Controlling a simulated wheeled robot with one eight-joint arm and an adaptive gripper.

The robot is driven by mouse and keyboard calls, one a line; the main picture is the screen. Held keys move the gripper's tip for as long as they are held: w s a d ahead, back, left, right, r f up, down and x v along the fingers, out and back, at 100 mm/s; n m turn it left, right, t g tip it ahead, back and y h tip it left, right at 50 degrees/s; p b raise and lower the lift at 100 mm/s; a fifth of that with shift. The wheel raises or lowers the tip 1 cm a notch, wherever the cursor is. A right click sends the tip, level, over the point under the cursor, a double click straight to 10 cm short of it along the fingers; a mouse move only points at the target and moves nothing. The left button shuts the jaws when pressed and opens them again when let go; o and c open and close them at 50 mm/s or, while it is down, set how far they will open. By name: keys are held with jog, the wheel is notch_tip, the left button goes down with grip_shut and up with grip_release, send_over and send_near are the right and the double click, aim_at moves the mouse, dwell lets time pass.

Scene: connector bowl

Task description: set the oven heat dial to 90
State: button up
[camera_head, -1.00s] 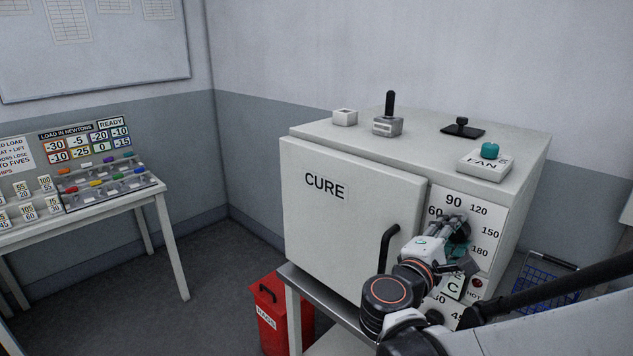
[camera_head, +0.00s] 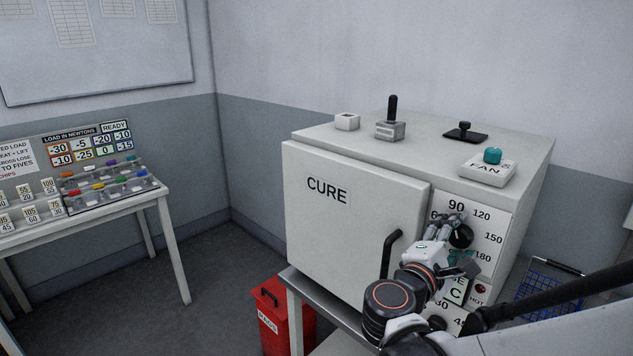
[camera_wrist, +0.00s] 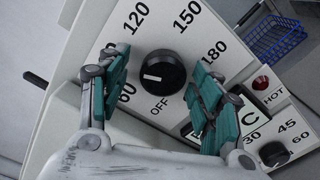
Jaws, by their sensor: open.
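The oven heat dial (camera_wrist: 162,73) is a round black knob on the white front panel. Its white mark points left in the wrist view, between the 60 and the place of the 90, which a finger hides. In the head view the dial (camera_head: 461,236) shows beside my fingers. My gripper (camera_wrist: 160,62) is open, with one teal-padded finger on each side of the dial and visible gaps to it. My gripper also shows in the head view (camera_head: 448,226), in front of the panel and covering part of its numbers.
The oven door marked CURE (camera_head: 340,225) has a black handle (camera_head: 388,252) close left of my gripper. A red HOT lamp (camera_wrist: 261,83) and a lower black dial (camera_wrist: 273,153) sit on the panel. A blue basket (camera_wrist: 273,38) stands beyond the oven.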

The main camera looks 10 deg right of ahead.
jog(key=shift+s+a, duration=0.25)
jog(key=shift+s, duration=0.1)
